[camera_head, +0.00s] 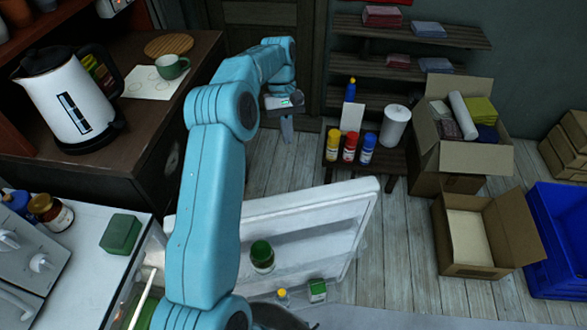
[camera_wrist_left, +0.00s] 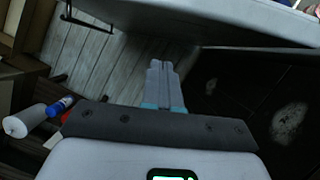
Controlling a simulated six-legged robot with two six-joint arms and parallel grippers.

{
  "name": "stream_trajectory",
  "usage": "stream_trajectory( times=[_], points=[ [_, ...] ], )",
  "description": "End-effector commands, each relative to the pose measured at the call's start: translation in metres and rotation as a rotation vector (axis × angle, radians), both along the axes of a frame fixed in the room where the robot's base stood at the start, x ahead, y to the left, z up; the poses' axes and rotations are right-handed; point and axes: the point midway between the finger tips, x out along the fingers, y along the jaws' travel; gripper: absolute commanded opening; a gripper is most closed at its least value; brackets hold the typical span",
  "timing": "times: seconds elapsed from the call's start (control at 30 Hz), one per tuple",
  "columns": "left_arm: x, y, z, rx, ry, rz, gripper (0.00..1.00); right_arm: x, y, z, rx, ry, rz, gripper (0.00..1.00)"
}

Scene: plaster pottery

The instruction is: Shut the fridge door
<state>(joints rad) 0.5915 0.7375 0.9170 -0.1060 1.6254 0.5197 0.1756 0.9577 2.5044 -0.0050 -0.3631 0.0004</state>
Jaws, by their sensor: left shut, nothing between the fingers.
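The white fridge door (camera_head: 330,205) stands wide open in the head view, its inner side with shelves facing me. A jar with a green lid (camera_head: 262,256) and small bottles sit in its shelves. The white fridge top (camera_head: 85,262) is at lower left; my left arm hides part of the hinge side. My left gripper (camera_head: 287,130) is beyond the door, on its outer side, apart from it and pointing down. In the left wrist view its fingers (camera_wrist_left: 163,82) are together and empty, with a pale panel, likely the door (camera_wrist_left: 260,22), across the top. My right gripper is not seen.
A dark counter (camera_head: 150,120) with a white kettle (camera_head: 65,95) stands left. Behind the door, a low bench holds paint bottles (camera_head: 349,147) and a white roll (camera_head: 394,127). Cardboard boxes (camera_head: 470,235) and a blue crate (camera_head: 555,240) stand right. Floor between gripper and door is clear.

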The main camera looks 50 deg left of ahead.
Motion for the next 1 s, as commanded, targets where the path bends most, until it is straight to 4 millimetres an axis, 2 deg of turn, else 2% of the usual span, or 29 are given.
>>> stream_trajectory(
  times=[0.13,0.23,0.63,0.8,1.0],
  points=[
    [-0.005,-0.003,-0.004,-0.001,0.004,0.003,0.00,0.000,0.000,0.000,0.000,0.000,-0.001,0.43],
    [-0.009,-0.009,-0.016,-0.002,0.006,0.003,0.00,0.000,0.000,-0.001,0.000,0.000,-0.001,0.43],
    [-0.026,-0.039,-0.093,-0.002,0.006,0.003,0.00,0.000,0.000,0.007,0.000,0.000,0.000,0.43],
    [-0.036,-0.058,-0.090,-0.001,0.003,0.001,0.00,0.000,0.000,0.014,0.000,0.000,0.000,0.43],
    [-0.041,-0.069,-0.091,0.000,0.002,0.002,0.00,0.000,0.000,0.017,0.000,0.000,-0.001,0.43]
  ],
)
